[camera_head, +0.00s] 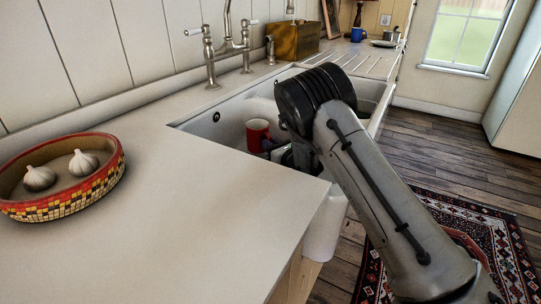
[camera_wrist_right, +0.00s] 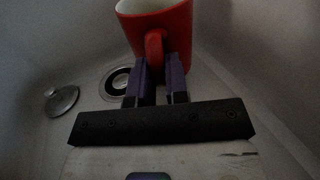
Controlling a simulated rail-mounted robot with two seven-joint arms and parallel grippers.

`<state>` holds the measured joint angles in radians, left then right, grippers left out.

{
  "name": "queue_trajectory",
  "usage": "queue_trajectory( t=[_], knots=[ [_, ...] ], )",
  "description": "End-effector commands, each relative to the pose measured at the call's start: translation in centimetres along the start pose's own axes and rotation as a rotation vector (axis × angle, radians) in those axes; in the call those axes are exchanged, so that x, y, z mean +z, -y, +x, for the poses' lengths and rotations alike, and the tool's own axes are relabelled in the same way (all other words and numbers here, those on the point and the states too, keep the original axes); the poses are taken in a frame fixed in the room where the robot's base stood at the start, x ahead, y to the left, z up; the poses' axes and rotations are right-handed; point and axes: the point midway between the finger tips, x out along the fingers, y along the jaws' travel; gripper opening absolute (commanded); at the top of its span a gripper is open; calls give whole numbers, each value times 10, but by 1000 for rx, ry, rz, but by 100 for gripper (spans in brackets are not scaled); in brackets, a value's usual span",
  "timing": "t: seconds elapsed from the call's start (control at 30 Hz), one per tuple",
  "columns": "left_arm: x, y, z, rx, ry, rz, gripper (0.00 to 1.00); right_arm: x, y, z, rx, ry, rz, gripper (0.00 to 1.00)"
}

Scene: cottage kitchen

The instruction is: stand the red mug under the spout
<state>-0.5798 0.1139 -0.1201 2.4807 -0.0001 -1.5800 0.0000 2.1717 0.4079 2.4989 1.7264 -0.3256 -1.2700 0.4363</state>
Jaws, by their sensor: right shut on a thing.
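The red mug (camera_head: 257,133) is in the sink basin in the head view, upright, with a white inside. My right gripper (camera_head: 275,146) reaches down into the basin beside it; the wrist hides part of it. In the right wrist view, the mug (camera_wrist_right: 168,28) is near the top, and the fingers of my right gripper (camera_wrist_right: 157,78) are shut on its handle. I cannot tell whether the mug touches the basin floor. The spout (camera_head: 228,8) belongs to the bridge faucet behind the sink, its top cut off by the frame. My left gripper is not in view.
A patterned bowl (camera_head: 108,181) with garlic stands on the counter at the left. A drain (camera_wrist_right: 121,84) and a round metal piece (camera_wrist_right: 62,101) lie on the basin floor. A brass-coloured box (camera_head: 296,42) and a blue mug (camera_head: 356,34) stand farther back.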

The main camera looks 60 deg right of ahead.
Motion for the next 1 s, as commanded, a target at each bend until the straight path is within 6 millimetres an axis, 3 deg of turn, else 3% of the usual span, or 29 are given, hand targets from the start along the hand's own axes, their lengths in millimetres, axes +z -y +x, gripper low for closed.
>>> queue_trajectory(
  t=[0.03, 0.13, 0.6, 0.63, 0.87, 1.0],
  knots=[
    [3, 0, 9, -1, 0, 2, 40, -12, 0, 0, 0, 1, 1, 0],
    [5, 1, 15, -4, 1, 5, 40, -22, 0, 0, 0, 1, 1, 0],
    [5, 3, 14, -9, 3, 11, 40, -26, 0, 0, 1, 1, -1, 0],
    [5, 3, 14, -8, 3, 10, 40, -26, 0, 0, 1, -1, 0, 18],
    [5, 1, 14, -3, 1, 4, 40, -26, 0, 0, 0, -1, 0, 40],
    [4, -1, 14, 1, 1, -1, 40, -26, 0, 0, 0, -1, 0, 40]
  ],
)
